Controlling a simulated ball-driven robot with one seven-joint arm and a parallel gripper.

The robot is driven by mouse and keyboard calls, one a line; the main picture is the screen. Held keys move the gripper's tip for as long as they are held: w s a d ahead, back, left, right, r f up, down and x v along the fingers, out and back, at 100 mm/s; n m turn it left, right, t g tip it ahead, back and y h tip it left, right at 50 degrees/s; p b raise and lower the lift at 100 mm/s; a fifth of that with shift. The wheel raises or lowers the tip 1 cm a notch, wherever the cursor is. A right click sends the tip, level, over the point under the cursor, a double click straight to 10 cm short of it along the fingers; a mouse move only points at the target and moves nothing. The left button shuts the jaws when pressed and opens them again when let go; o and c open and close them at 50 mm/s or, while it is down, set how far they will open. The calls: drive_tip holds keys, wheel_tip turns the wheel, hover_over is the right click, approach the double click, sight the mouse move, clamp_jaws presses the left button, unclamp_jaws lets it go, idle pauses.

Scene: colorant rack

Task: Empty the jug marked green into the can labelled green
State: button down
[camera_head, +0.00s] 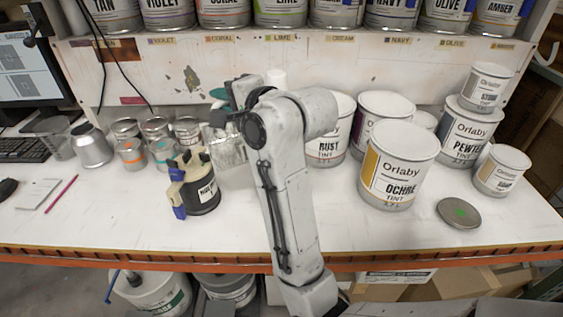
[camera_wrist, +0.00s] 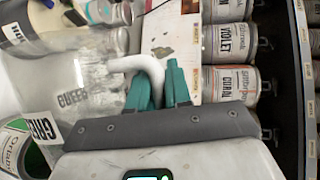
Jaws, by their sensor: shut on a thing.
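My gripper (camera_wrist: 160,88) has its teal fingers shut on the white handle (camera_wrist: 143,64) of a clear jug. The jug (camera_wrist: 88,78) fills the left of the wrist view, with raised lettering and a white label reading "GRE". In the head view the clear jug (camera_head: 228,150) shows beside my arm, which hides part of it and most of the gripper. An Orlaby can (camera_wrist: 12,158) with green inside shows at the lower left of the wrist view, close to the jug. I cannot tell the jug's exact tilt or whether liquid is in it.
A dark pot (camera_head: 205,192) with yellow and blue parts stands left of my arm. Metal cups and cans (camera_head: 92,147) stand further left. Orlaby cans, including OCHRE (camera_head: 398,165), stand at the right. A green-marked lid (camera_head: 459,213) lies in front. Labelled cans line the shelf above.

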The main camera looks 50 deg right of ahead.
sight(205, 126)
drive_tip(key=shift+d, duration=0.1)
drive_tip(key=shift+n+g, duration=0.5)
drive_tip(key=shift+n, duration=0.4)
drive_tip(key=a+f, duration=0.1)
drive_tip(key=w+a, duration=0.1)
drive_tip(key=a, duration=0.1)
drive_tip(key=w+a+f, duration=0.1)
drive_tip(key=shift+a+f, duration=0.25)
drive_tip(key=shift+f, duration=0.1)
drive_tip(key=shift+d+h, duration=0.1)
drive_tip(key=shift+h, duration=0.2)
drive_tip(key=w+a+f+n+g+h, duration=0.1)
drive_tip(key=a+f+n+h, duration=0.1)
drive_tip(key=n, duration=0.1)
drive_tip(key=w+a+f+n+g+h+p, duration=0.1)
drive_tip(key=a+f+n+h, duration=0.1)
drive_tip(key=a+f+n, duration=0.1)
drive_tip(key=w+a+f+n+g+h, duration=0.1)
drive_tip(key=w+a+f+n+h, duration=0.1)
drive_tip(key=a+n, duration=0.1)
drive_tip(key=shift+w+a+f+g+p, duration=0.1)
drive_tip(key=shift+f+g+p, duration=0.2)
drive_tip(key=shift+f+p, duration=0.05)
wheel_tip(205, 126, up, 5)
drive_tip(key=p, duration=0.3)
